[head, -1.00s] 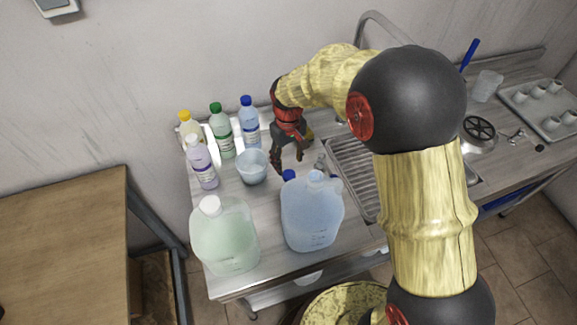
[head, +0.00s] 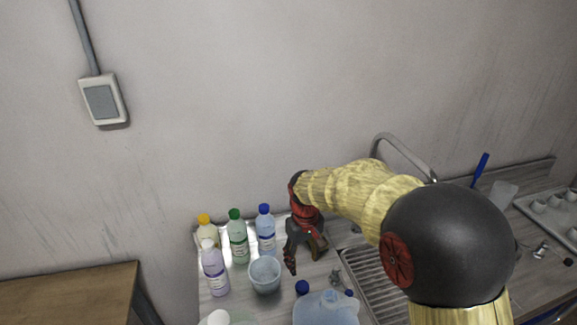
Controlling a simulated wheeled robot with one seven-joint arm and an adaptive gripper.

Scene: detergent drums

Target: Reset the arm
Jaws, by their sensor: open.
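My gripper (head: 304,262) is open and points down over the counter, just right of a pale blue cup (head: 265,275). Nothing shows between its fingers. My arm reaches in from the right and covers part of the sink area. Bottles stand upright left of the gripper: one with a blue cap (head: 266,233), one with a green cap (head: 238,241), one with a yellow cap (head: 204,228) and a purple one with a white cap (head: 214,272).
A large blue jug (head: 326,309) stands in front of the gripper, cut off by the lower edge. A ridged drainboard (head: 372,283) and a curved tap (head: 405,148) are to the right. A wooden table (head: 70,290) is at left. A switch (head: 102,100) is on the wall.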

